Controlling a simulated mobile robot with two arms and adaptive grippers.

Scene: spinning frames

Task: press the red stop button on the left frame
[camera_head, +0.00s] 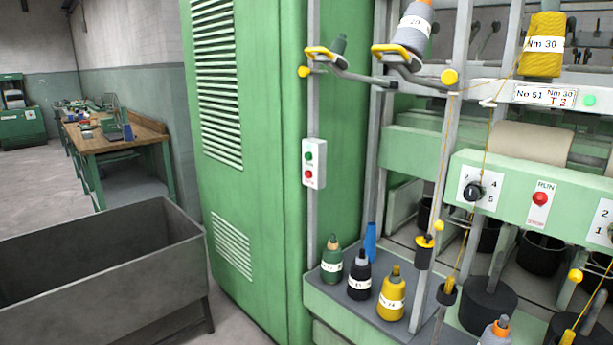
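A small white switch box (318,150) is fixed to a grey upright post beside the green cabinet. It carries a green button and, below it, a red button (308,174). Another red button (540,198) sits on a white plate marked RUN on the pale green panel (510,172) of the spinning frame at right. Only one frame's front shows clearly, so I cannot tell whether another stands beside it. Neither of my grippers is in view.
A grey metal bin (100,262) stands at lower left, with a workbench (120,142) behind it. A tall green cabinet (262,190) stands in the middle. Yarn cones, including a yellow cone (391,298), stand on the grey ledge. Two cone holders stick out above the switch box.

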